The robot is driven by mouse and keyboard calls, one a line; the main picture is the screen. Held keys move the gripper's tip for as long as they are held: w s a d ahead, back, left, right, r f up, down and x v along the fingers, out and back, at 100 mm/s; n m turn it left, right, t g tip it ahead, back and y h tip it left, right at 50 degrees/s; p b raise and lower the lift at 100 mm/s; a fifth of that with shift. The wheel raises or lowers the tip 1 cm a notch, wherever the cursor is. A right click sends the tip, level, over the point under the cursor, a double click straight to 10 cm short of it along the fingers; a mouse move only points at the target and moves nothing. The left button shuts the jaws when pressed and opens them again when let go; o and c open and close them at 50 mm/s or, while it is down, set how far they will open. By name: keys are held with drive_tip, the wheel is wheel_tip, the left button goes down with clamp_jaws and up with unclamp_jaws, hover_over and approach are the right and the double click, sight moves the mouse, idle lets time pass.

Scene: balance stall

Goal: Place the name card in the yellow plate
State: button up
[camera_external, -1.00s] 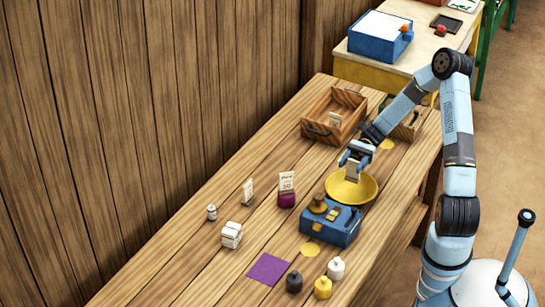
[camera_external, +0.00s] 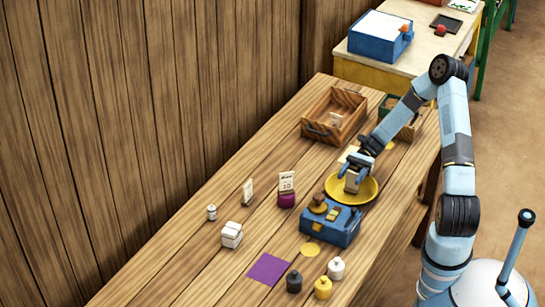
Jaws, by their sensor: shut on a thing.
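The yellow plate (camera_external: 368,192) sits on the far side of the blue balance (camera_external: 331,229). My gripper (camera_external: 354,174) is over the plate, pointing down. It is shut on a small pale grey-beige piece, which looks like the name card (camera_external: 352,183). The card is upright, with its lower end inside the plate's outline. I cannot tell whether it touches the plate. The gripper hides part of the card and the plate's far rim.
On the blue balance is a brown weight (camera_external: 318,204). A wooden crate (camera_external: 346,100) stands behind. Black, yellow and white weights (camera_external: 323,288) stand in front.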

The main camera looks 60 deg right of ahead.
drive_tip(key=o, duration=1.4)
drive_tip(key=shift+o, duration=0.2)
wheel_tip(320, 180, up, 7)
